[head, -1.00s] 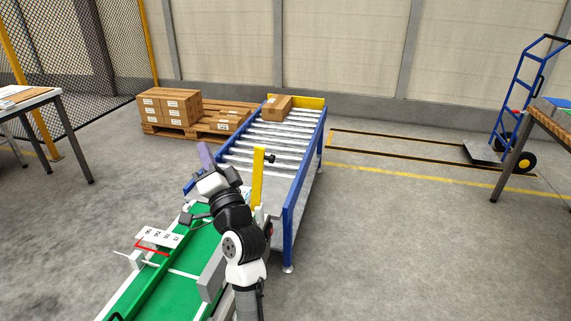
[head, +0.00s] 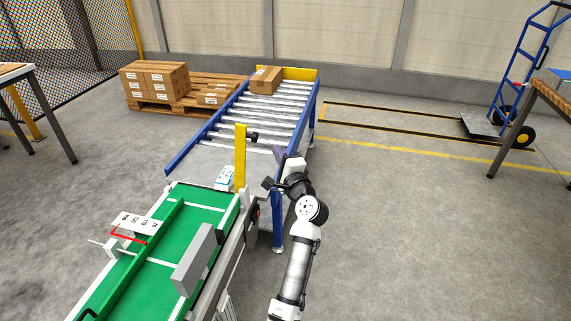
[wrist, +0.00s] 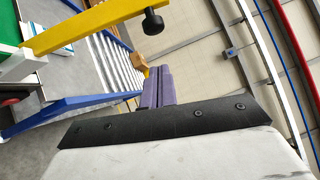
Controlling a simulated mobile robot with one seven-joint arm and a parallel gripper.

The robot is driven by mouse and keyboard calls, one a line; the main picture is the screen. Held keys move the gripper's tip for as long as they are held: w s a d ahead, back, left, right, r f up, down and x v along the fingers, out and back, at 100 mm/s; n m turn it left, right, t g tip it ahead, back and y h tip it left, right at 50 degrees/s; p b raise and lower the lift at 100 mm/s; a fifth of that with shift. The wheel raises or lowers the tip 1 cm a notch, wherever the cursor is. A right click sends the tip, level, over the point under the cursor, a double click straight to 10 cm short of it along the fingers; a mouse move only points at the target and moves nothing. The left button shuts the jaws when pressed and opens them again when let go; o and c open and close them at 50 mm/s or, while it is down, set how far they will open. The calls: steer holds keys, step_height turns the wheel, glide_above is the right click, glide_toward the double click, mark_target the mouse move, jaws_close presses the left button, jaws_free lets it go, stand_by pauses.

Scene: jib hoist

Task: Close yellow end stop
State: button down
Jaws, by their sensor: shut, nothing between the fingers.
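The yellow end stop (head: 240,157) is a bar standing upright at the far right corner of the green belt conveyor. A black knob (head: 252,136) sticks out from its upper part. In the wrist view the yellow bar (wrist: 90,25) crosses the upper left, with its black knob (wrist: 153,22) near the top middle. My gripper (head: 282,155) is to the right of the bar, apart from it, beside the roller table's right side. Its purple fingers (wrist: 157,88) are shut and empty. The bar's lower end is partly hidden by the conveyor's side.
The green conveyor (head: 170,255) leads to a blue-framed roller table (head: 300,125) carrying a carton (head: 266,80) at its far end, before a yellow end plate (head: 300,74). A grey block (head: 194,258) stands at the conveyor's right side.

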steer(key=shift+w+a+r+p, duration=0.15)
steer(key=shift+w+a+p, duration=0.05)
steer(key=shift+w+a, duration=0.45)
steer(key=shift+w+a+r+p, duration=0.2)
steer(key=shift+w+a, duration=0.25)
steer(key=shift+a, duration=0.25)
steer(key=shift+w+a+r+p, duration=0.15)
steer(key=shift+w+a, duration=0.4)
steer(key=shift+a, duration=0.15)
steer(key=shift+w+r, duration=0.1)
